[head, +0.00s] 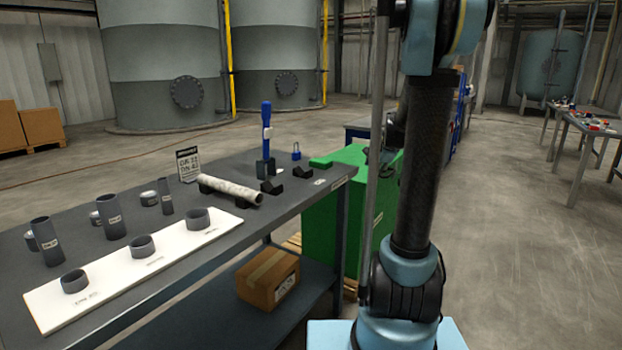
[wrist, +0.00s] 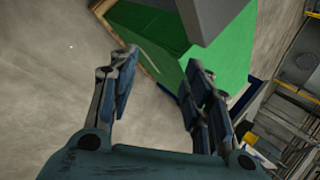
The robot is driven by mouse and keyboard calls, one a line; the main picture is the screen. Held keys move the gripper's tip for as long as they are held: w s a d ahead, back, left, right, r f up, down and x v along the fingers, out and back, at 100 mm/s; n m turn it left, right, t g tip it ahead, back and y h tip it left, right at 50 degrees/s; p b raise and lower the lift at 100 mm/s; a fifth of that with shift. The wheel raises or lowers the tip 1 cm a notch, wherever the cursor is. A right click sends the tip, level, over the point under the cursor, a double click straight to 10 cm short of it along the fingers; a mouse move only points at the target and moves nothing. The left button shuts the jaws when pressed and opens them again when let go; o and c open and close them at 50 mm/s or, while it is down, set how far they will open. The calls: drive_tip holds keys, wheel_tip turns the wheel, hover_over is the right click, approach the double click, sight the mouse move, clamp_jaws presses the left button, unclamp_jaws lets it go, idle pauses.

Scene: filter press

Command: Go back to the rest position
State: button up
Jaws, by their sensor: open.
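My gripper (wrist: 160,92) shows in the wrist view with its two fingers wide apart and nothing between them. Beyond the fingers, the wrist view shows grey floor and a green box (wrist: 160,33). In the head view my arm stands upright at the right of the picture. The gripper cannot be made out clearly there. The green box (head: 352,215) also shows in the head view, behind and left of my arm.
A grey workbench (head: 237,168) at left holds a white board (head: 45,306) with rings, dark cylinders, a pale tube (head: 230,189) on supports and a blue tool (head: 266,130). A cardboard box (head: 268,278) sits on its lower shelf. Floor at right (head: 530,240) is free.

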drive_tip(key=s+a+f+n+g, duration=0.1)
drive_tip(key=s+n, duration=0.4)
drive_tip(key=s, duration=0.8)
drive_tip(key=s+a+f+n+g+h, duration=0.1)
drive_tip(key=s+f+n, duration=0.4)
drive_tip(key=s, duration=0.9)
drive_tip(key=s+a+f+n+g, duration=0.3)
drive_tip(key=s+n, duration=0.3)
drive_tip(key=s, duration=0.8)
drive_tip(key=shift+a+f+h, duration=0.3)
drive_tip(key=shift+f+h, duration=0.1)
drive_tip(key=shift+f, duration=0.5)
drive_tip(key=shift+w+f, duration=0.2)
drive_tip(key=shift+w, duration=0.2)
